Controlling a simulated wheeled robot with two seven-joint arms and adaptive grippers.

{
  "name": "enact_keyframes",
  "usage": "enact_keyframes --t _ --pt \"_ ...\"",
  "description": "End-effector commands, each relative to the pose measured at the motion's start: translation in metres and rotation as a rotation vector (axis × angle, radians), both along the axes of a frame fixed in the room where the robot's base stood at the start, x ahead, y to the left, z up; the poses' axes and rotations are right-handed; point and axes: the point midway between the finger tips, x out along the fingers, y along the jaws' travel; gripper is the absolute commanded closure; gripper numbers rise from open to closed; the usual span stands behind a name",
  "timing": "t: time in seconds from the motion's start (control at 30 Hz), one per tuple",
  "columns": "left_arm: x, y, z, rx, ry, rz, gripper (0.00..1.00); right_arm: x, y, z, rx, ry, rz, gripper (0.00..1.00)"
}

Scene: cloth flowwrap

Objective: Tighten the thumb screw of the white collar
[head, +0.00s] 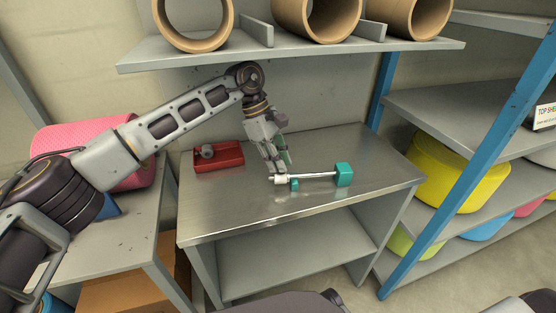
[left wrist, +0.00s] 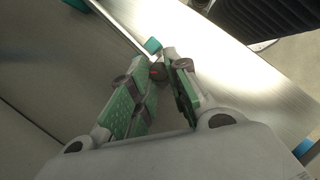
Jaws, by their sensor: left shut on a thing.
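The white collar (head: 279,179) sits at the left end of a thin bright rod (head: 317,175) on the metal table. A large teal block (head: 343,174) holds the rod's right end, and a small teal block (head: 294,185) stands close to the collar. My left gripper (head: 275,171) reaches down over the collar. In the left wrist view its fingers (left wrist: 158,75) are shut on a small dark knob with a red mark (left wrist: 157,71), seemingly the thumb screw. The fingers hide most of the collar there. My right gripper is not in view.
A red tray (head: 229,158) with a grey round part (head: 207,151) lies at the table's back left. A shelf with tan tubes (head: 318,14) hangs above the table. A blue post (head: 470,135) stands at the right. The table's front (head: 230,220) is clear.

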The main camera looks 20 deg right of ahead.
Motion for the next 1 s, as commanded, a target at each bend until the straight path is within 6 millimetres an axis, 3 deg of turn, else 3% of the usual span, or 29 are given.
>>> enact_keyframes --t 0.27,0.3,0.47,1.0 --pt "0.0003 0.0004 -0.0002 0.001 0.0 0.001 1.0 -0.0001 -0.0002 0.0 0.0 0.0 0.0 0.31" --pt "0.0003 0.0004 -0.0002 0.001 0.0 0.001 0.81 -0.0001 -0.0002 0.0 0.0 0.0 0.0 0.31" --pt "0.0003 0.0004 -0.0002 0.0 0.0 0.001 0.61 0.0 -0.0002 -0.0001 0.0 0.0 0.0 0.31" --pt "0.0026 0.0023 0.0071 0.0 -0.001 0.001 0.6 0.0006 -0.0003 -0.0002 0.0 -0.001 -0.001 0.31"
